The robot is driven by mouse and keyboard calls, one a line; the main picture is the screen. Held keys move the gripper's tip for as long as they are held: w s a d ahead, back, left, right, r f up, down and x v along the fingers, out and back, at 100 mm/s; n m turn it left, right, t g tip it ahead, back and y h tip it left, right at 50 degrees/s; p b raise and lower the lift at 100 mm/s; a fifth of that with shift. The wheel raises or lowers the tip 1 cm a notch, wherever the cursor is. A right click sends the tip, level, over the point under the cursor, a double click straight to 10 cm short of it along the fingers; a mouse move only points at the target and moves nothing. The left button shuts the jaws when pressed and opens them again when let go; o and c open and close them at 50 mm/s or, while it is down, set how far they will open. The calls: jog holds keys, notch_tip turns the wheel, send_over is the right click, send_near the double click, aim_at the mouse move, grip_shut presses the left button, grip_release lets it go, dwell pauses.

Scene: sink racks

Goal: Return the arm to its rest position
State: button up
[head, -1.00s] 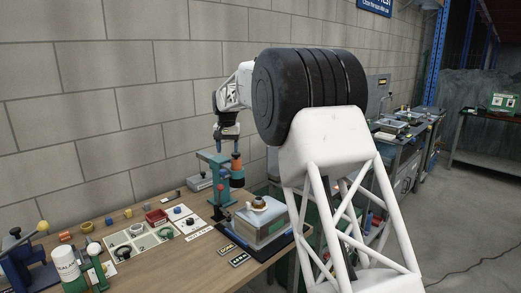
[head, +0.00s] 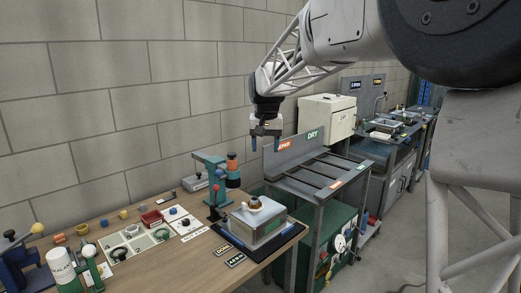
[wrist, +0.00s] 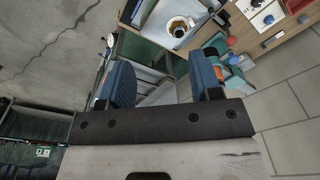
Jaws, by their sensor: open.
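My gripper (head: 265,142) hangs in the air in the head view, in front of the block wall and above the far right end of the wooden bench. Its two blue-padded fingers point down and stand apart with nothing between them. In the wrist view, my gripper (wrist: 160,85) also shows as two separate blue pads with an empty gap. My arm reaches in from the upper right of the head view. No object is in contact with the fingers.
A metal rack marked DRY (head: 315,182) and a cream cabinet (head: 328,118) stand to the right. Open floor lies further right.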

jog(key=s+d+f, duration=0.2)
jog(key=s+d, duration=0.3)
jog(key=s, duration=0.7)
jog(key=s+d+f+t, duration=0.15)
jog(key=s+d, duration=0.35)
jog(key=s, duration=0.6)
jog(key=s+d+f, duration=0.2)
jog(key=s+d, duration=0.3)
jog(key=s, duration=0.7)
jog(key=s+d+f, duration=0.2)
jog(key=s+f, duration=0.4)
jog(key=s, duration=0.5)
jog(key=shift+s+f, duration=0.4)
